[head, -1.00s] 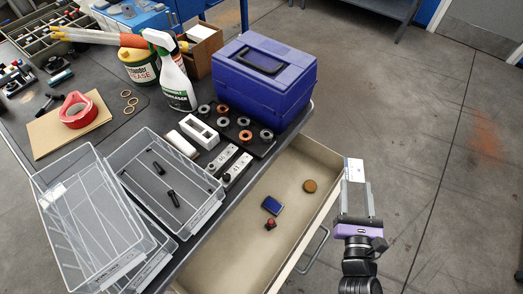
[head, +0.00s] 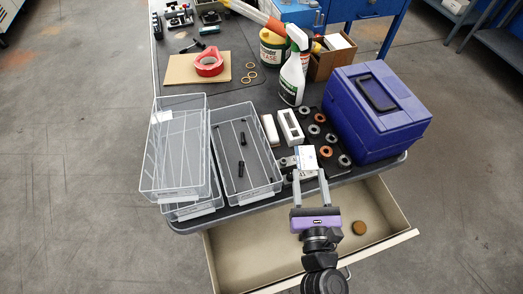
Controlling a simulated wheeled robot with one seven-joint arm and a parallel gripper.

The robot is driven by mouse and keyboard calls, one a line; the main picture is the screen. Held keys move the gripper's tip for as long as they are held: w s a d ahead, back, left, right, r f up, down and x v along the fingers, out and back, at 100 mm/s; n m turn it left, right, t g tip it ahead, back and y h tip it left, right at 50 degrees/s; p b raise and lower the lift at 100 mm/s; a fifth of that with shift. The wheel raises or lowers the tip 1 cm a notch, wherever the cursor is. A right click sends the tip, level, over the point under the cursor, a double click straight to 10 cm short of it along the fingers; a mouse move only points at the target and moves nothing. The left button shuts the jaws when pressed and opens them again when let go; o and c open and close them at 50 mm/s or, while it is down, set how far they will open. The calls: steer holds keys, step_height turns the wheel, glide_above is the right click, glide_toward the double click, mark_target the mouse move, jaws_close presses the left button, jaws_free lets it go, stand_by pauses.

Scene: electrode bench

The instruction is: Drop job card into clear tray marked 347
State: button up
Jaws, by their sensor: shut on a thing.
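My gripper (head: 310,176) is shut on a small white card (head: 306,156), which looks like the job card. Two clear trays stand at the left front of the bench. The left clear tray (head: 149,165) looks stacked askew on another tray and has a small white piece inside at its far end. The right clear tray (head: 262,150) holds dark rod-like pieces. Labels show on the trays' front rims, but I cannot read the numbers, so I cannot tell which is 347.
An open drawer (head: 232,265) juts out below the bench; a round brown thing (head: 359,228) lies in it. White blocks (head: 290,127) and a black rack of rings (head: 325,138) stand right of the trays.

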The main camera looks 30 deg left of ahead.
steer(key=s+a+r+n+g+y+p, duration=0.15)
steer(key=s+a+r, duration=0.3)
steer(key=a, duration=0.55)
steer(key=s+a+r+n+g+y+p, duration=0.1)
steer(key=s+a+r+p, duration=0.3)
steer(key=a, duration=0.5)
steer(key=w+d+f+m+t+h+b, duration=0.2)
steer(key=w+f+b, duration=0.2)
steer(key=b, duration=0.3)
steer(key=shift+f, duration=0.5)
steer(key=o, duration=1.4)
steer(key=shift+c, duration=0.2)
steer(key=v, duration=0.8)
steer(key=shift+b, duration=0.4)
